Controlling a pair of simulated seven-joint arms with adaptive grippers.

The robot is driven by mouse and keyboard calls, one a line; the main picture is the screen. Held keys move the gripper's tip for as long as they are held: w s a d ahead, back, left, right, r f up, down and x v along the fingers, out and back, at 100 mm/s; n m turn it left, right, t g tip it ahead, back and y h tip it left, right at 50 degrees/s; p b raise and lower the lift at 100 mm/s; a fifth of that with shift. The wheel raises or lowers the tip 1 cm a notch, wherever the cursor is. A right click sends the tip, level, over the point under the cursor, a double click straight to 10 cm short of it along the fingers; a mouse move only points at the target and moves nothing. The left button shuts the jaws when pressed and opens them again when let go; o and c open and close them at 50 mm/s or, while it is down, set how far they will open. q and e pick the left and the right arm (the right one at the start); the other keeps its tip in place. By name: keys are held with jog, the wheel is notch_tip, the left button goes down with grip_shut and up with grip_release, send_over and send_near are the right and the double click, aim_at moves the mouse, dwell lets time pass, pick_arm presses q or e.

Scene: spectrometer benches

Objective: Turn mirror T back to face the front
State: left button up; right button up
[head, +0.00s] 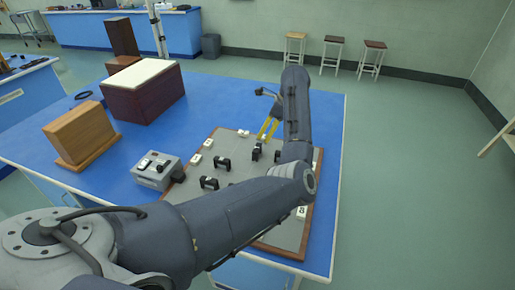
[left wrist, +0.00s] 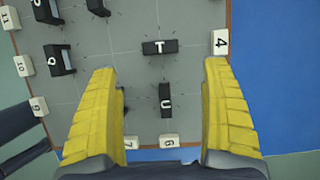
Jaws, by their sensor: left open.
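Mirror T (left wrist: 160,47) is a small black block with a white letter T on top. In the left wrist view it lies crosswise on the grey board, ahead of my fingertips and roughly centred between them. My left gripper (left wrist: 160,68) is open, its two yellow fingers wide apart with nothing held. Mirror U (left wrist: 165,100) stands between the fingers in that view, turned lengthwise. In the head view my left gripper (head: 268,129) is over the far part of the board; I cannot tell which black block there is T. My right gripper is not in view.
Mirror Q (left wrist: 59,60) and other black blocks stand to the left in the wrist view. Numbered white tiles, such as tile 4 (left wrist: 221,42), line the board (head: 233,141). A grey box (head: 156,170), a wooden box (head: 80,133) and a dark red box (head: 143,96) stand left of the board.

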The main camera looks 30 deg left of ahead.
aim_at(257, 147)
pick_arm(q)
jog(key=x, duration=1.1)
jog(key=shift+a, duration=0.1)
jog(key=c, duration=1.2)
